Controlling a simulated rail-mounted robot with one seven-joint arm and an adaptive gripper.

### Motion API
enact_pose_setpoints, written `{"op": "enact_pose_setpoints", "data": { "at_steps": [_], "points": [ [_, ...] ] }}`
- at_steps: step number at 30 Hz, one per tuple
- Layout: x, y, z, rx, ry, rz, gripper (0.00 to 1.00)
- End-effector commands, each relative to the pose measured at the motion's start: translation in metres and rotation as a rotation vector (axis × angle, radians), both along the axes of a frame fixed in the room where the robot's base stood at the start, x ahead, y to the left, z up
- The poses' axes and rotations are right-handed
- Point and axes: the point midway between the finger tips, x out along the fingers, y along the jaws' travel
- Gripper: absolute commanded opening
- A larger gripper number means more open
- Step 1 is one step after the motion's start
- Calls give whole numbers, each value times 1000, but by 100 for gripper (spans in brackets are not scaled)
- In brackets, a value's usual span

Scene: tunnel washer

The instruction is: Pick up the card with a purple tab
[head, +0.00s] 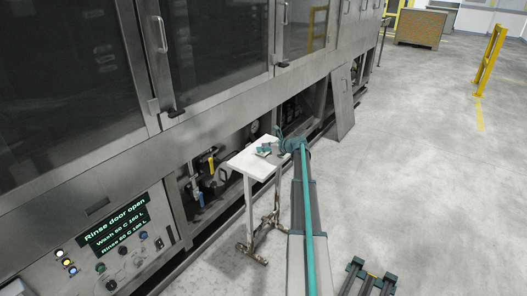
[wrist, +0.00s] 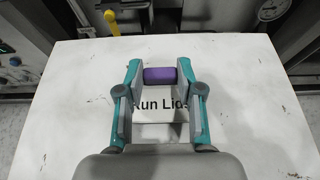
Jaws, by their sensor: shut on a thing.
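The card (wrist: 160,103) lies at the white table top, with part of its text reading "Run Lids" in the wrist view. Its purple tab (wrist: 160,75) sits between the fingertips of my gripper (wrist: 160,72), which is shut on the tab. My gripper also shows in the head view (head: 266,150), low over the small white table (head: 245,163). My gripper covers part of the card. I cannot tell whether the card is clear of the table top.
The steel washer with glass doors (head: 215,45) stands behind and left of the table. A lit display (head: 115,228) reads "Rinse door open". A yellow handle (wrist: 112,22) and a gauge (wrist: 272,9) are just beyond the table. Open floor (head: 430,150) lies to the right.

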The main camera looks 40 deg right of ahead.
Motion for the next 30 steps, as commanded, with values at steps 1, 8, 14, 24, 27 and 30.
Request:
{"op": "enact_pose_setpoints", "data": {
  "at_steps": [1, 8, 14, 24, 27, 30],
  "points": [
    [0, 0, 7, -1, -1, -1, 13],
    [-23, 19, 49, -1, -1, 1, 13],
    [-53, 45, 85, 0, -1, -1, 13],
    [-98, 82, 111, 1, 0, 0, 13],
    [-104, 87, 115, 1, 0, 0, 13],
    [-107, 89, 117, 1, 0, 0, 13]
  ]
}}
